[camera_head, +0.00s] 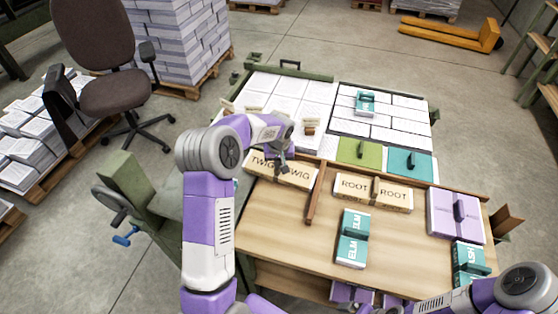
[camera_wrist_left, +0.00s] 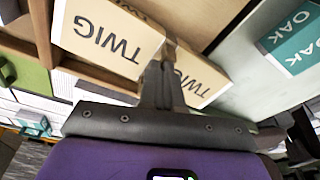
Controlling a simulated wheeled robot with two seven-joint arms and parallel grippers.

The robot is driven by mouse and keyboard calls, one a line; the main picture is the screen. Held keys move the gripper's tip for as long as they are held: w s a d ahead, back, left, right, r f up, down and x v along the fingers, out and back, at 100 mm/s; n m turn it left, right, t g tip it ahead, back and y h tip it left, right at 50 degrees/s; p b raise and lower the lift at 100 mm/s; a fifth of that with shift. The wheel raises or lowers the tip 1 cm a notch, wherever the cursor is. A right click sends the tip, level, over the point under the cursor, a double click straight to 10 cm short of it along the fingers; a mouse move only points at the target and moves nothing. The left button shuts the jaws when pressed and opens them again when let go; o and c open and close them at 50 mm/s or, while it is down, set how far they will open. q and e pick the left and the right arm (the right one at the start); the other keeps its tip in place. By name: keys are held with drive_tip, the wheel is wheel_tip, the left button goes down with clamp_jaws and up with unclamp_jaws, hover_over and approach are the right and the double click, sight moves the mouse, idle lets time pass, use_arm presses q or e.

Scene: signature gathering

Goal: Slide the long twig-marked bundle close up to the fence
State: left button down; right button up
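The long tan bundle marked TWIG (camera_head: 300,180) lies on the wooden table at its left end, and it also fills the upper middle of the left wrist view (camera_wrist_left: 105,35). My left gripper (camera_head: 284,163) is down at the bundle's middle. In the left wrist view its fingers (camera_wrist_left: 165,65) are close together over the brown grip piece there and appear shut on it; they hide most of that piece. A brown wooden strip (camera_head: 316,195) stands just right of the bundle, and a wooden rail (camera_head: 415,180) runs along the table's back. My right gripper (camera_head: 366,307) is low at the bottom edge, mostly cut off.
A ROOT bundle (camera_head: 358,188) lies right of the strip, with a teal ELM bundle (camera_head: 351,250) in front. A lilac bundle (camera_head: 444,222) and another teal bundle (camera_head: 466,262) stand at the right. Bare tabletop (camera_head: 285,235) lies in front of the TWIG bundle.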

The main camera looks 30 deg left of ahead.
use_arm(q)
drive_tip(key=shift+d+r, duration=0.15)
drive_tip(key=shift+r, duration=0.1)
drive_tip(key=shift+s+d+r, duration=0.1)
drive_tip(key=shift+s, duration=0.25)
drive_tip(key=s+d, duration=0.5)
drive_tip(key=s, duration=0.4)
drive_tip(key=shift+s+d+p, duration=0.35)
drive_tip(key=shift+d, duration=0.05)
